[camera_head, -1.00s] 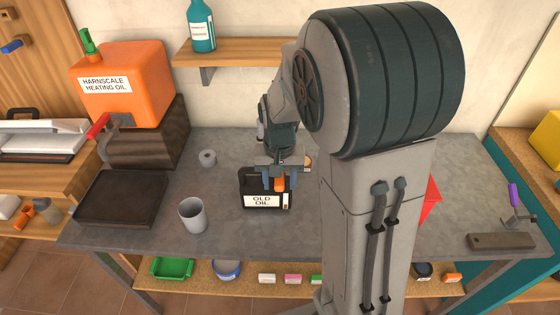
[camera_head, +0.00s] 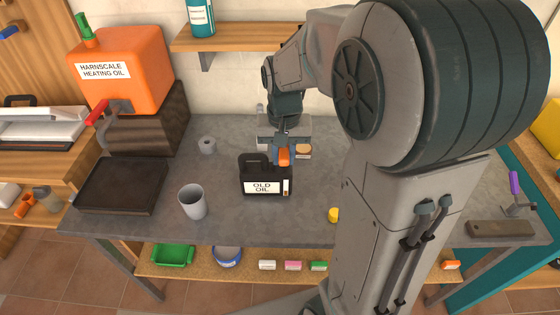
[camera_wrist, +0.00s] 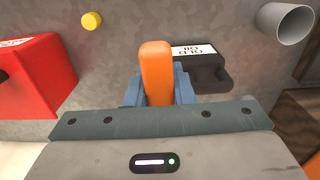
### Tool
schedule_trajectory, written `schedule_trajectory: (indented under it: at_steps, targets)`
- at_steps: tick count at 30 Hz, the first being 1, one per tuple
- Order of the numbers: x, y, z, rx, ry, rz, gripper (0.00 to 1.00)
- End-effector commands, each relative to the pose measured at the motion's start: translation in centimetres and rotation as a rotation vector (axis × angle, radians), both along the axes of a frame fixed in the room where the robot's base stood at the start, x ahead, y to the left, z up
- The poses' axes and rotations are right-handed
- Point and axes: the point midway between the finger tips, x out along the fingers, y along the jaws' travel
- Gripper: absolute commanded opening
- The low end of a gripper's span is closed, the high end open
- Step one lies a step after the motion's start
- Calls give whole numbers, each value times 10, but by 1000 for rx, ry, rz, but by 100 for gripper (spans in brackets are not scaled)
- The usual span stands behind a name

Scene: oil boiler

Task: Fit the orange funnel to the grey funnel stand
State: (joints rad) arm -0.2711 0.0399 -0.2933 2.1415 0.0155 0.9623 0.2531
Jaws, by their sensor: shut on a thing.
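My gripper (camera_head: 282,157) is over the middle of the bench, closed on an orange piece (camera_wrist: 156,72) between its blue fingers. In the wrist view this piece is long and rounded at its end; a funnel cone cannot be made out. In the head view it (camera_head: 284,156) overlaps the upper right edge of the black OLD OIL can (camera_head: 262,187); whether they touch I cannot tell. I cannot make out a grey funnel stand with certainty. A small grey ring-shaped piece (camera_head: 207,145) stands on the bench behind the grey cup.
The grey cup (camera_head: 192,202) stands left of the can, beside a dark tray (camera_head: 120,185). An orange heating-oil tank (camera_head: 125,70) is at the back left. A red box (camera_wrist: 35,75) and yellow cap (camera_wrist: 92,20) show in the wrist view. My arm hides much of the right side.

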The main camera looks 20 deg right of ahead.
Motion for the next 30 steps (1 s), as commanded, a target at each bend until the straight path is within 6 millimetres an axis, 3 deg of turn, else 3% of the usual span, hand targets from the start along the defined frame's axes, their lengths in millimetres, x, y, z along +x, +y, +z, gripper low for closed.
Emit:
schedule_trajectory:
  at_steps: [9,15,30]
  targets:
    - [-51,-36,36,1,-6,-2,0]
    - [-73,-52,53,0,-4,-1,0]
    - [-85,-59,62,0,-1,0,0]
